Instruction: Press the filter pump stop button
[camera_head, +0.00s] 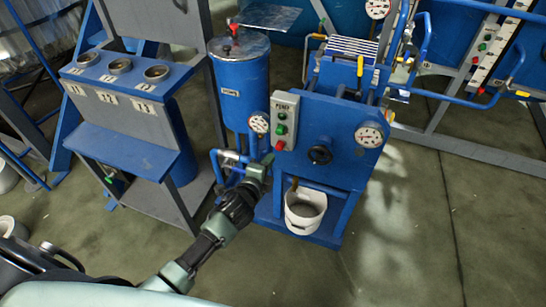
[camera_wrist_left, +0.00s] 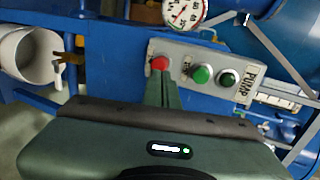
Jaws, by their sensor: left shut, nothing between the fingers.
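The grey pump control box (camera_head: 285,120) is fixed on the blue filter unit, with green buttons above and a red button (camera_head: 280,145) at its lower end. The wrist view shows the box sideways, with the word PUMP, green buttons (camera_wrist_left: 201,74) and the red button (camera_wrist_left: 160,63). My left gripper (camera_head: 267,160) is shut and empty, just below the red button in the head view. In the wrist view its closed fingertips (camera_wrist_left: 160,76) overlap the red button's edge. I cannot tell whether they touch it. My right gripper is not in view.
A pressure gauge (camera_head: 258,122) sits left of the box and another gauge (camera_head: 369,135) right of it. A blue tank (camera_head: 240,85) stands behind. A white bucket (camera_head: 305,212) stands low on the unit. A blue-grey console (camera_head: 125,110) stands left. The floor at right is clear.

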